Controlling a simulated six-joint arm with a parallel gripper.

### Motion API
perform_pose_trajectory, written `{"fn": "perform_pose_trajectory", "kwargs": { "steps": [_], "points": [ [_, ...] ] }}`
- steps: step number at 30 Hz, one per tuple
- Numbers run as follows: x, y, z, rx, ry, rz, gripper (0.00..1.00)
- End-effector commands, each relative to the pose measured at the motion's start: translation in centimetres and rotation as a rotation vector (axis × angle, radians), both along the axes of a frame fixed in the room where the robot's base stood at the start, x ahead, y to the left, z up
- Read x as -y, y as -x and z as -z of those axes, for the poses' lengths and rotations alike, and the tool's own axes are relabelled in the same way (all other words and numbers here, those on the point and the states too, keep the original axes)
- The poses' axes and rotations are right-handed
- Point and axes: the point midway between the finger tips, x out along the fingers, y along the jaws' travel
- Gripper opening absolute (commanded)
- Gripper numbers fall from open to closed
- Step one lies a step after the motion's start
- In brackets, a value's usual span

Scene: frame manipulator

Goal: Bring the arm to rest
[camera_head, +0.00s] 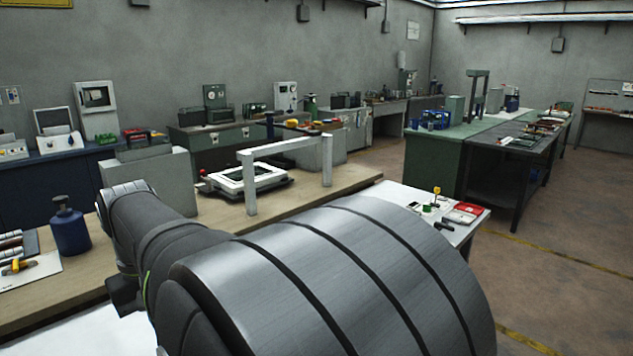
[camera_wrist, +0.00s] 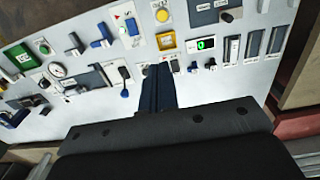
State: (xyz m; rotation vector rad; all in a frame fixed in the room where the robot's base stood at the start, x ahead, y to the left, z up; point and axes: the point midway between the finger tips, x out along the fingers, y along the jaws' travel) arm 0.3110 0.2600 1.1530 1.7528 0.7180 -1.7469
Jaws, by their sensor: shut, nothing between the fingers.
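My gripper (camera_wrist: 158,75) shows in the wrist view with its two dark fingers together and nothing between them. The fingers point at a white panel (camera_wrist: 215,88) covered with switches, a gauge, a yellow button and a small green display. Whether the fingertips touch the panel I cannot tell. In the head view my grey arm crosses the foreground and reaches to the left over the bench. My gripper cannot be made out there.
In the head view a white frame (camera_head: 250,180) stands on the wooden bench (camera_head: 290,205) beyond my arm. A blue bottle (camera_head: 69,228) stands at the left. A white board (camera_head: 392,190) with small items lies to the right. Open floor (camera_head: 560,285) is at the far right.

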Motion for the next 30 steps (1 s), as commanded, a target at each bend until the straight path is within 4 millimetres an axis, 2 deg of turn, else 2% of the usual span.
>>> {"fn": "perform_pose_trajectory", "kwargs": {
  "steps": [1, 3, 15, 16, 18, 24, 30],
  "points": [
    [-0.1, 0.1, -0.5, -0.014, -0.023, 0.015, 0.00],
    [-0.1, 0.2, 1.5, -0.016, -0.013, 0.010, 0.00],
    [0.0, 0.2, 9.6, -0.013, -0.011, 0.008, 0.00],
    [-0.1, 0.1, 9.6, -0.010, -0.014, 0.008, 0.00],
    [-0.2, 0.0, 7.7, -0.004, -0.018, 0.008, 0.00],
    [-0.1, 0.0, 4.8, -0.007, -0.016, 0.008, 0.00],
    [-0.1, 0.1, 3.5, -0.008, -0.014, 0.008, 0.00]
  ]
}}
